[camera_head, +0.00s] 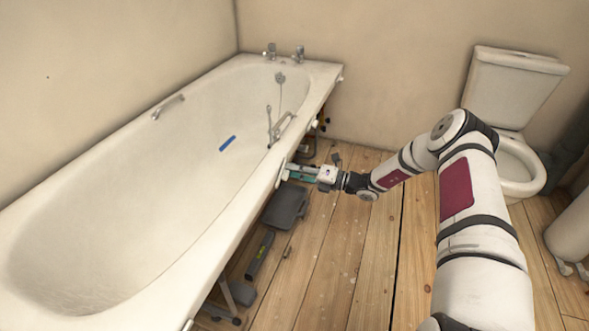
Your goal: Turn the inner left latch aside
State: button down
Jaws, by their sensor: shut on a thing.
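The white bath (262,190) runs along the left, its near side open underneath. My gripper (287,174) is at the outer edge of its rim, reaching in from the right, with its fingers pointing left. It is shut on a small part at the rim, which appears to be the inner left latch. The fingers and the rim mostly hide this part, so its angle cannot be told. Another small white latch-like piece (315,125) shows farther along the rim.
A dark grey flat case (286,206) and a dark long tool (260,256) lie on the floor under and beside the bath. A blue strip (228,143) lies inside the bath. A toilet (515,95) stands at the right. The wooden floor (340,260) between is clear.

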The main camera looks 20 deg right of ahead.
jog(key=m, duration=0.2)
jog(key=f+m, duration=0.1)
jog(key=m, duration=0.2)
jog(key=shift+w+d, duration=0.1)
dwell(0.4)
jog(key=c, duration=1.6)
grip_release()
jog(key=v, duration=1.2)
jog(key=shift+r, duration=0.1)
